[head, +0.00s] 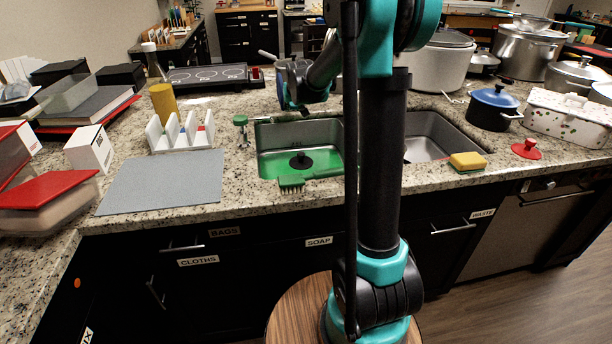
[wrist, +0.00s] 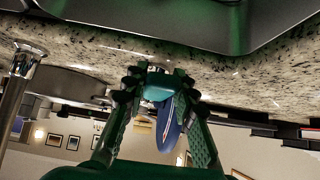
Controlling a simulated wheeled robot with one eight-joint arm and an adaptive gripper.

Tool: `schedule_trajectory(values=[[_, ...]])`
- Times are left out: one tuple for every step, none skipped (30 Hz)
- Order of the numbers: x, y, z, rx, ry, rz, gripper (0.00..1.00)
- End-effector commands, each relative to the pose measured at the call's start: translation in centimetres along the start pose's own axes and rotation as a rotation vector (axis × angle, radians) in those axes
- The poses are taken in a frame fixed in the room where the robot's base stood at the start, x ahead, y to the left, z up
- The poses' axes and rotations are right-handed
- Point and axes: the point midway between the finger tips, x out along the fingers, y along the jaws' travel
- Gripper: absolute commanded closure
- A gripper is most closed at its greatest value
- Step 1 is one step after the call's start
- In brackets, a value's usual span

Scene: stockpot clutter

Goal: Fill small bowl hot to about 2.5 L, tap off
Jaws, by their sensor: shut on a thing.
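The sink has a left bowl (head: 268,165) and a right bowl (head: 447,130); my arm hides the part between them, so I cannot compare their sizes. The left bowl's floor is tinted green around a black plug-like piece (head: 301,160); I cannot tell whether water stands there. No running stream shows. My gripper (head: 291,95) is behind the left bowl. In the inverted wrist view its fingers (wrist: 158,82) are shut around a blue handle-like piece (wrist: 168,128) with a pale stripe, possibly a tap lever. A chrome post (wrist: 14,95), perhaps the tap, stands beside it, apart.
A green brush (head: 292,183) lies at the sink's front edge. A white rack (head: 180,135) and grey mat (head: 163,182) are at left. The mat is clear.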

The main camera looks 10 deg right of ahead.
Motion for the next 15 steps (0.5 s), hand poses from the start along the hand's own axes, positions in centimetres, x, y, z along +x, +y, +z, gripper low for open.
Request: schedule_trajectory(values=[[-0.1,0.0,-0.4,0.000,-0.025,0.001,0.90],[-0.3,0.0,-0.6,0.000,-0.045,0.001,0.90],[-0.6,0.0,-0.9,0.000,-0.076,0.001,0.89],[-0.7,0.0,-1.2,0.000,-0.101,0.001,0.89],[-0.8,0.0,-1.4,0.000,-0.127,0.001,0.89],[-1.0,0.0,-1.7,0.000,-0.160,0.000,0.89],[-1.2,0.0,-1.9,0.000,-0.184,0.000,0.89],[-1.3,0.0,-2.0,0.000,-0.206,0.000,0.89],[-1.5,0.0,-2.2,0.000,-0.231,0.000,0.89],[-1.6,0.0,-2.4,0.000,-0.247,0.000,0.89],[-1.7,0.0,-2.5,0.000,-0.260,0.000,0.89],[-1.8,0.0,-2.5,0.000,-0.272,0.000,0.90],[-1.9,0.0,-2.5,0.000,-0.278,0.000,0.90],[-1.9,0.0,-2.5,0.000,-0.281,0.000,0.90],[-1.9,0.0,-2.5,0.000,-0.283,0.000,0.90]])
